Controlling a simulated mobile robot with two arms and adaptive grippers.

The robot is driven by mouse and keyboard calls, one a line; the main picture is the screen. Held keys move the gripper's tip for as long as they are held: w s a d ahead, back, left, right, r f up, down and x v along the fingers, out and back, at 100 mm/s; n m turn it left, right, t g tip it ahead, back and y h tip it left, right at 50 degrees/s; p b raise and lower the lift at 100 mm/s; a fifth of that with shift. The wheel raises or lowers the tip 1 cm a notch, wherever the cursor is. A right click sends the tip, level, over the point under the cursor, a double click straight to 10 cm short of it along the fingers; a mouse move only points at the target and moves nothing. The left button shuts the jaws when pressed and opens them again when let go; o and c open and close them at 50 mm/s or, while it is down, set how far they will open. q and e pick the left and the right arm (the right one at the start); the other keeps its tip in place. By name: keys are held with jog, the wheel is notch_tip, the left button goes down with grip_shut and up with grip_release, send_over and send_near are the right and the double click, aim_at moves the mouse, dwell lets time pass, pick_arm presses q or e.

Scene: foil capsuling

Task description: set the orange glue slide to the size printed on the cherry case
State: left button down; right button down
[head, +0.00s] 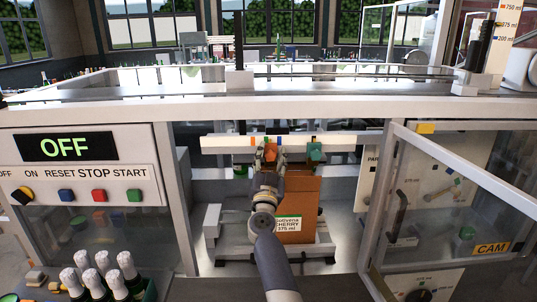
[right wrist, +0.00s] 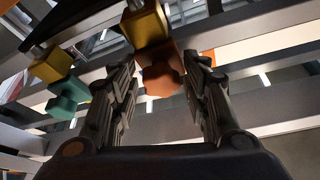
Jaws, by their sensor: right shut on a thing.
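The orange glue slide (head: 271,149) sits on the white rail (head: 220,145) inside the machine. My right gripper (head: 268,158) reaches it from the front and is shut on it. In the right wrist view the orange slide (right wrist: 160,76) is between the two fingers (right wrist: 161,82), below a yellow block (right wrist: 145,26). The brown cherry case (head: 303,190) stands behind and right of my right arm; its label (head: 289,224) reads CHERRY and 375 ml. Coloured marks show along the rail, partly hidden by the gripper. My left gripper is not in view.
A green slide (head: 315,151) sits right of the orange one on the rail. The glass door (head: 455,185) stands open at the right. A control panel (head: 75,185) showing OFF and several foil-topped bottles (head: 95,275) are at the left.

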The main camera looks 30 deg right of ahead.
jog(key=c, duration=1.3)
grip_release()
jog(key=shift+w+a+r, duration=0.1)
jog(key=shift+w+a, duration=0.05)
jog(key=shift+a, duration=0.1)
jog(key=shift+o, duration=0.4)
jog(key=shift+w+a, duration=0.25)
jog(key=shift+a, duration=0.15)
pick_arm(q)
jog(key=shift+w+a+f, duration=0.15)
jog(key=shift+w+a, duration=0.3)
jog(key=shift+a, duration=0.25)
pick_arm(e)
jog(key=shift+s+d, duration=0.15)
jog(key=shift+d, duration=0.05)
jog(key=shift+s+a+f, duration=0.15)
jog(key=shift+a+f, duration=0.1)
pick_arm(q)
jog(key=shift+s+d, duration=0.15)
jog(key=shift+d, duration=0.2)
pick_arm(e)
jog(key=v, duration=0.7)
